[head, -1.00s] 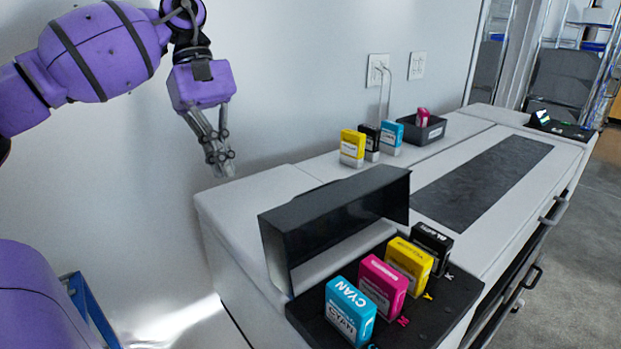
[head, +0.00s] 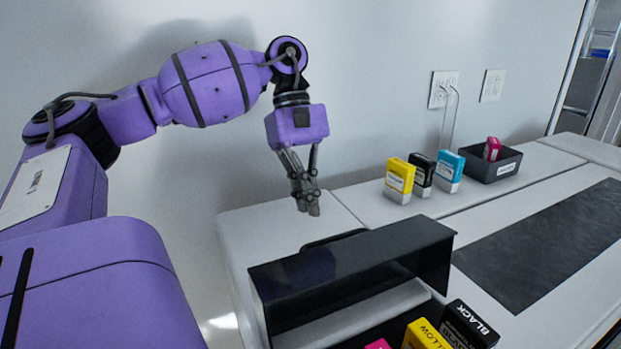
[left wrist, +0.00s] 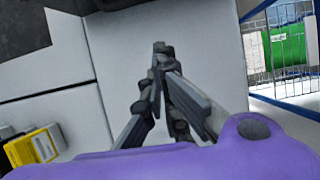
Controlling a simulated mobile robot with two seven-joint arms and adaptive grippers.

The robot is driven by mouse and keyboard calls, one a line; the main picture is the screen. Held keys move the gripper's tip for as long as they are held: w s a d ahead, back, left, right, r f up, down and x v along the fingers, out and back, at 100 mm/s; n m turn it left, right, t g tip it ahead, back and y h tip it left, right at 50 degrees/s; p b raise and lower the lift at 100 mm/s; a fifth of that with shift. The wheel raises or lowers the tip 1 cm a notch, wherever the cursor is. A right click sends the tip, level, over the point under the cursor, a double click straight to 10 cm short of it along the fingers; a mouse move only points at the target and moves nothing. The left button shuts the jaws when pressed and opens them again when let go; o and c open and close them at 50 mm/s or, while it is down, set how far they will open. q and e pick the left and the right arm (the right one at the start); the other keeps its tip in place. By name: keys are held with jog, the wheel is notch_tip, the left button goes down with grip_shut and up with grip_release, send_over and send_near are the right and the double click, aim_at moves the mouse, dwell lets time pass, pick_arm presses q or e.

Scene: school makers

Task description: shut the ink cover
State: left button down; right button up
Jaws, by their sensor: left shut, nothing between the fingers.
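The black ink cover (head: 350,268) stands raised and open on the left end of the white machine, its opening facing the ink slots. Below it, a yellow cartridge (head: 425,336), a black cartridge (head: 468,325) and the top of a magenta one (head: 378,344) show at the bottom edge of the head view. My left gripper (head: 308,205) is shut and empty, pointing down above the machine's top behind the cover, apart from it. In the left wrist view its fingertips (left wrist: 160,50) meet over the white surface. My right gripper is not in view.
Loose yellow (head: 398,180), black (head: 421,174) and cyan (head: 448,171) cartridges stand behind the cover to the right. A dark tray (head: 507,168) holds a magenta cartridge. The wall (head: 390,60) is close behind. The machine's left rear top (head: 255,225) is clear.

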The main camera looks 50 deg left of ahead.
pick_arm(q)
jog(key=x, duration=0.5)
jog(key=shift+w+d+r, duration=0.1)
jog(key=shift+w+d, duration=0.1)
jog(key=shift+d, duration=0.05)
jog(key=shift+s+d+r+p, duration=0.15)
jog(key=shift+d+r+p, duration=0.05)
jog(key=shift+d+r, duration=0.2)
jog(key=shift+s+d+r+p, duration=0.2)
jog(key=shift+d+r, duration=0.1)
jog(key=shift+r, duration=0.2)
jog(key=shift+d+r, duration=0.3)
jog(key=shift+d, duration=0.15)
jog(key=shift+s+r, duration=0.1)
jog(key=shift+r, duration=0.05)
